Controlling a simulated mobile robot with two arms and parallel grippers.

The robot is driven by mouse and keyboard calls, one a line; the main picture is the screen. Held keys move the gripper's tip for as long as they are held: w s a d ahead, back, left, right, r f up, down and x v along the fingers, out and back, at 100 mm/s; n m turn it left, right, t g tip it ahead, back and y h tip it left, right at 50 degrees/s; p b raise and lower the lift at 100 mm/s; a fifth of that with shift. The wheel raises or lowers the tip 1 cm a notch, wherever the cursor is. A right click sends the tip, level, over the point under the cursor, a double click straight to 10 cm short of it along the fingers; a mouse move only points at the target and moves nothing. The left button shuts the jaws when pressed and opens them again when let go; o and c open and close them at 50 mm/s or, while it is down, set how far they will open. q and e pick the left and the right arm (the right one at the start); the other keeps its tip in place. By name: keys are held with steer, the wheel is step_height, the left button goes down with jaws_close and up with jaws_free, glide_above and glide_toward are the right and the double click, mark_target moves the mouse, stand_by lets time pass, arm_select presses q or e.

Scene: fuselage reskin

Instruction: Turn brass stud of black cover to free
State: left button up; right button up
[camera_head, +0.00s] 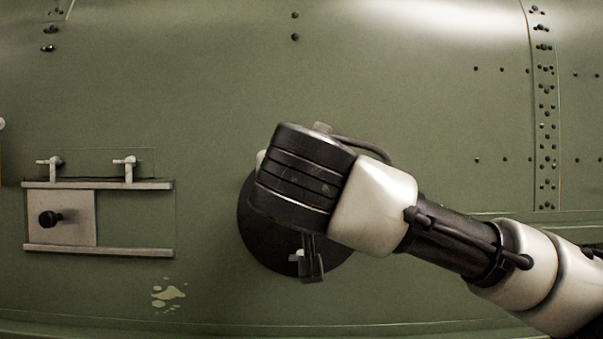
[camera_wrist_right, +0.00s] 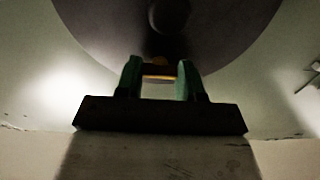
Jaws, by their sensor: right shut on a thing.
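The round black cover (camera_head: 262,246) lies flat against the green fuselage skin, and my right wrist and hand hide much of it in the head view. In the right wrist view the cover (camera_wrist_right: 105,25) fills the top, with a dark round knob (camera_wrist_right: 169,14) on its face. The brass stud (camera_wrist_right: 160,62) shows near the cover's lower edge, between the green-tipped fingers of my right gripper (camera_wrist_right: 158,77). The right gripper is shut on the stud. The turn position of the stud cannot be read. My left gripper is in neither view.
To the left, a grey sliding plate (camera_head: 75,218) with a black knob sits between two rails (camera_head: 105,250). Two small T-shaped latches (camera_head: 128,168) stand above it. A riveted seam (camera_head: 545,110) runs down the right. The skin above the cover is mostly clear.

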steer(key=shift+f+b, duration=0.2)
steer(key=shift+b, duration=0.45)
steer(key=n+b, duration=0.2)
steer(key=b, duration=0.2)
steer(key=shift+f+b, duration=0.2)
steer(key=shift+b, duration=0.1)
steer(key=shift+r+n+b, duration=0.2)
steer(key=shift+n+b, duration=0.45)
steer(key=shift+n, duration=0.45)
steer(key=n, duration=0.2)
steer(key=shift+r+n, duration=0.15)
steer(key=shift+n, duration=0.25)
steer(key=n, duration=0.3)
steer(key=shift+n+b, duration=0.3)
steer(key=shift+b, duration=0.1)
steer(key=n, duration=0.3)
steer(key=shift+n, duration=0.3)
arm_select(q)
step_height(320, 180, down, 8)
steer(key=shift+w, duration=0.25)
arm_select(e)
steer(key=shift+n, duration=1.8)
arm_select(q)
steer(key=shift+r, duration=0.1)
